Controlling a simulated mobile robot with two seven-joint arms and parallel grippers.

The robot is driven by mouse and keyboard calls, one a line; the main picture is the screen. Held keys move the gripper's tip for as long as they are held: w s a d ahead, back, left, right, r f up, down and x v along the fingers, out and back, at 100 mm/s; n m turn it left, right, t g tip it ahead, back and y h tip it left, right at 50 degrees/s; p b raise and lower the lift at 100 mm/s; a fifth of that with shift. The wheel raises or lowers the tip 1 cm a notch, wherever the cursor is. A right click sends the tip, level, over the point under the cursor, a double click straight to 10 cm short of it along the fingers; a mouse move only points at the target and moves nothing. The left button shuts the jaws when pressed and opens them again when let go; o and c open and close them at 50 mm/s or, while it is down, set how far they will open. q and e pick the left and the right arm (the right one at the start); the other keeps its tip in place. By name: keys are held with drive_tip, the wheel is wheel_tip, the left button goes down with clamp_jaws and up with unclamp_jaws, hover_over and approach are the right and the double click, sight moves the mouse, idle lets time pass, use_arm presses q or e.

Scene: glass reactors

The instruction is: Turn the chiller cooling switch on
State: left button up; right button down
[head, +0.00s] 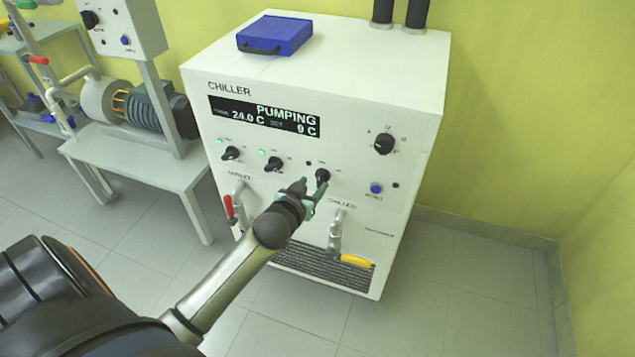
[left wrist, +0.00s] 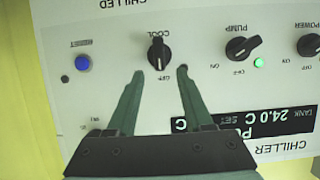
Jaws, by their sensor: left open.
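The white chiller (head: 270,220) stands ahead, its display (head: 265,116) reading PUMPING and 24.0 C. Its cooling switch (head: 322,175) is the rightmost black knob in the row of three. In the left wrist view, upside down, the cooling switch (left wrist: 158,52) sits under the COOL label. The small indicator (head: 308,163) beside it is dark. My left gripper (head: 309,187) is open in front of the switch. In the left wrist view its fingertips (left wrist: 160,73) are on either side of the knob's near end; I cannot tell whether they touch it. My right gripper is not in view.
Two other knobs (head: 231,154) (head: 273,164) have lit green lights. A larger dial (head: 384,144) and a blue button (head: 376,188) are to the right. Valves with red (head: 229,206) and yellow (head: 356,261) handles are below. A blue case (head: 275,35) lies on top.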

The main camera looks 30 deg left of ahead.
sight(319, 178)
use_arm(q)
drive_tip(key=shift+b+x, duration=0.45)
drive_tip(key=shift+x, duration=1.8)
clamp_jaws()
